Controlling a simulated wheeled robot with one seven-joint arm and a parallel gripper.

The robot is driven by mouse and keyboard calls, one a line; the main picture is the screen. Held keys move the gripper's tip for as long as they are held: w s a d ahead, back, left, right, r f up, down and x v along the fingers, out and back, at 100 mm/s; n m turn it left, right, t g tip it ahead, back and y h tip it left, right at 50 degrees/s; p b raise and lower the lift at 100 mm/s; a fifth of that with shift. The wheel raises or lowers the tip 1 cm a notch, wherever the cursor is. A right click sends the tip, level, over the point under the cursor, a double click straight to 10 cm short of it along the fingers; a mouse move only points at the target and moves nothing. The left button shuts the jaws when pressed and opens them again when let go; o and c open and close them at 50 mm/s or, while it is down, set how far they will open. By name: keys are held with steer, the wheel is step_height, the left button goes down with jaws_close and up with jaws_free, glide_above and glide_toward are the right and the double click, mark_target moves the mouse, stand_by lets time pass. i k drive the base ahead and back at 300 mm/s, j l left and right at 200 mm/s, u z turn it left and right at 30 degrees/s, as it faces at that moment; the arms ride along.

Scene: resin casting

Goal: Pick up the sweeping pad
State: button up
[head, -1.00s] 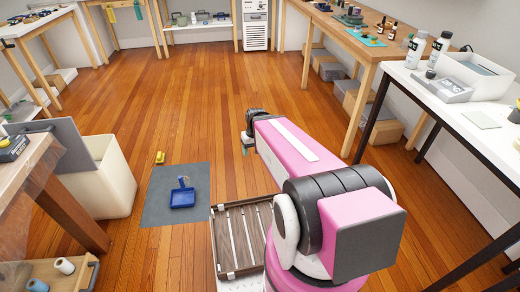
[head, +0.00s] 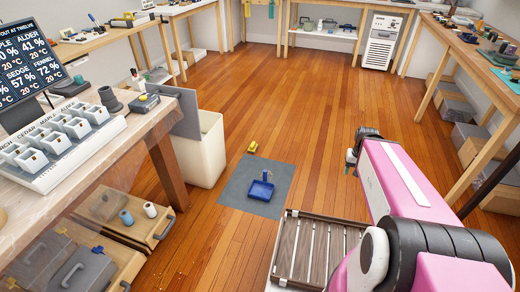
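A small yellow object (head: 252,147), which may be the sweeping pad, lies on the wooden floor just beyond the far edge of a grey mat. It is too small to make out for certain. A blue dustpan (head: 261,190) with its handle up rests on the grey mat (head: 235,194). My gripper (head: 350,168) hangs at the far end of my pink arm, to the right of the mat and apart from both objects. Its fingers are small and mostly hidden by the wrist, so their opening does not show.
A cream bin (head: 205,150) stands left of the mat, beside a workbench (head: 110,145) with open drawers (head: 135,225) below. Benches line the right side. The floor beyond the mat is clear.

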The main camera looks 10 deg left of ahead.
mark_target(252, 147)
steer(key=i+u, duration=0.1)
steer(key=u, duration=0.35)
steer(key=l+u, duration=0.1)
steer(key=u, duration=0.3)
steer(key=i+l+u, duration=0.1)
steer(key=u, duration=0.35)
steer(key=i+l+u, duration=0.2)
steer(key=l, duration=0.2)
steer(key=i+l+u, duration=0.15)
steer(key=l, duration=0.25)
steer(key=i+l+u, duration=0.2)
steer(key=l, duration=0.25)
steer(key=l+u, duration=0.2)
steer(key=l, duration=0.2)
steer(key=i+l+u, duration=0.2)
steer(key=l, duration=1.6)
steer(key=i, duration=0.05)
